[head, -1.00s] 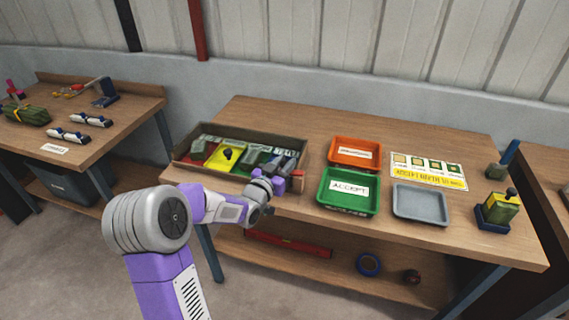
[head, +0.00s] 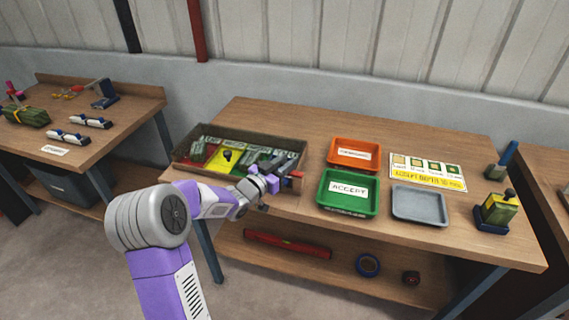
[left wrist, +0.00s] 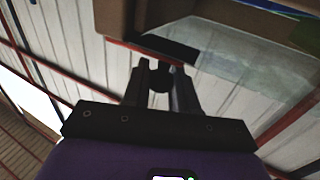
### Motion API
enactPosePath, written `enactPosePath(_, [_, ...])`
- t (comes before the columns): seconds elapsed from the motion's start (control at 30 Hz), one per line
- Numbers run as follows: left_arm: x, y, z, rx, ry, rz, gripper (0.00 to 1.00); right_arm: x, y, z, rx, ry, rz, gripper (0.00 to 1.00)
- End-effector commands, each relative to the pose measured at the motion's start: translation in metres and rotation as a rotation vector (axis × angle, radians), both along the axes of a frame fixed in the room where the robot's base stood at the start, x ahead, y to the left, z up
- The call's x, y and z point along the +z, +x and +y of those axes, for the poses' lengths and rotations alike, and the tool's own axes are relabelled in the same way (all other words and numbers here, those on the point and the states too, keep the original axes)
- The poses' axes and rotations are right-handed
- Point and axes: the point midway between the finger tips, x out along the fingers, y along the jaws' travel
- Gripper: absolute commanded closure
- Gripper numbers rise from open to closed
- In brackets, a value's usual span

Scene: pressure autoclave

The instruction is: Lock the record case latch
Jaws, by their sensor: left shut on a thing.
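The record case (head: 178,172) is an open-looking wooden box with coloured compartments, at the front left of the middle bench. A small red part (head: 297,177) shows at its front right corner; I cannot tell whether it belongs to the latch. My left gripper (head: 272,184) is at the case's front right edge. In the left wrist view its two dark fingers (left wrist: 161,85) are closed around a small dark rounded piece (left wrist: 158,77), probably the latch knob. The latch's position is hidden by the gripper. My right gripper is not in view.
Right of the case are an orange tray (head: 333,158), a green ACCEPT tray (head: 322,202) and a grey tray (head: 420,218). A left bench (head: 112,137) holds tools.

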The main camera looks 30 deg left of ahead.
Motion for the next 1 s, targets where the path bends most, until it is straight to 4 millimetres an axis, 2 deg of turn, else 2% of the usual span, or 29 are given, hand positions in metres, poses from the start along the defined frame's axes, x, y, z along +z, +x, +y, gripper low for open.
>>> enactPosePath(0.07, [0.006, 0.001, 0.0, 0.001, 0.003, -0.015, 1.0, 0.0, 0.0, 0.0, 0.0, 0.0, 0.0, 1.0])
enactPosePath(0.1, [0.006, 0.001, 0.0, 0.001, 0.003, -0.015, 0.68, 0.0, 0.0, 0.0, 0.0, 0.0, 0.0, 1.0])
enactPosePath(0.2, [0.005, 0.001, 0.0, 0.001, 0.002, -0.013, 0.53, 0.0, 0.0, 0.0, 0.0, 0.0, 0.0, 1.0])
enactPosePath(0.57, [0.003, -0.005, 0.002, 0.003, 0.002, -0.005, 0.53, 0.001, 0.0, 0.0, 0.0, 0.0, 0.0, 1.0])
enactPosePath(0.9, [0.005, -0.057, 0.011, 0.004, 0.002, -0.008, 0.53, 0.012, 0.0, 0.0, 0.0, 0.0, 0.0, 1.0])
enactPosePath(1.0, [0.004, -0.068, 0.013, 0.003, 0.002, -0.008, 0.53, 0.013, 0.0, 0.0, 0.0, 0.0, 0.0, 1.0])
